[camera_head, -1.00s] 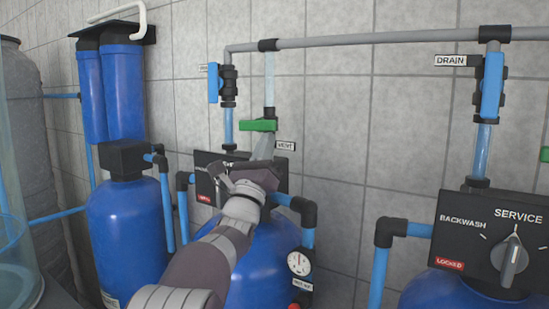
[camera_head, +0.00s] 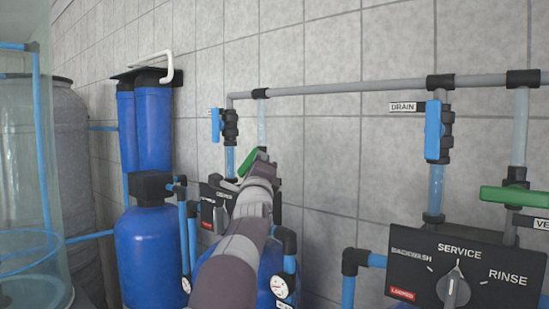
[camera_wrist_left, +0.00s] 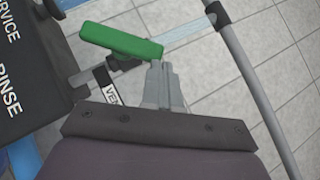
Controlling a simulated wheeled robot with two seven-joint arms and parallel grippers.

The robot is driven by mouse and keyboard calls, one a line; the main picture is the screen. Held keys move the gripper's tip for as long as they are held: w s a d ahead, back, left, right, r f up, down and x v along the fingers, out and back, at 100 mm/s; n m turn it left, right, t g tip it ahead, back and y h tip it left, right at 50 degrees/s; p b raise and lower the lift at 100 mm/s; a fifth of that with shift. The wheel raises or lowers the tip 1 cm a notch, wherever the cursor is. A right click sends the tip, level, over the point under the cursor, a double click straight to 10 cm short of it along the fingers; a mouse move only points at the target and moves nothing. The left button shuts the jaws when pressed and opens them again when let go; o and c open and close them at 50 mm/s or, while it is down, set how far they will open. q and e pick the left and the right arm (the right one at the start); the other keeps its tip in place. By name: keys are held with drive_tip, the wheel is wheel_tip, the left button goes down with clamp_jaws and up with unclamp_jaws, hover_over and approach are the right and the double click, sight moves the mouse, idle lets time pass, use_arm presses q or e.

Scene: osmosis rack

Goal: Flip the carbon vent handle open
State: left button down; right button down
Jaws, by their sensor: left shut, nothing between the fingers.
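A green vent handle (camera_head: 249,162) sits on the clear vertical pipe above the middle blue tank, partly hidden behind my left gripper (camera_head: 262,160). In the left wrist view the green handle (camera_wrist_left: 121,41) lies slanted to its pipe, at an angle between across and along. The shut, empty fingers of my left gripper (camera_wrist_left: 160,67) are at the right end of that handle, touching it or very close. The vent label (camera_wrist_left: 110,86) shows partly beside the fingers. My right gripper is not in view.
A second green handle (camera_head: 514,197) is across its pipe at the right, above a control panel (camera_head: 462,268). A blue drain handle (camera_head: 433,130) and a grey overhead pipe (camera_head: 340,88) are nearby. The tiled wall (camera_head: 335,150) stands close behind.

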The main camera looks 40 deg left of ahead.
use_arm(q)
drive_tip(key=shift+w+a+r+p, duration=0.1)
drive_tip(key=shift+a+r+p, duration=0.45)
drive_tip(key=shift+r, duration=0.2)
drive_tip(key=shift+a+r+p, duration=0.45)
drive_tip(key=shift+a+r, duration=0.15)
drive_tip(key=shift+r, duration=0.15)
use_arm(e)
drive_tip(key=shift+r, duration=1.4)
use_arm(q)
drive_tip(key=shift+a+r, duration=0.1)
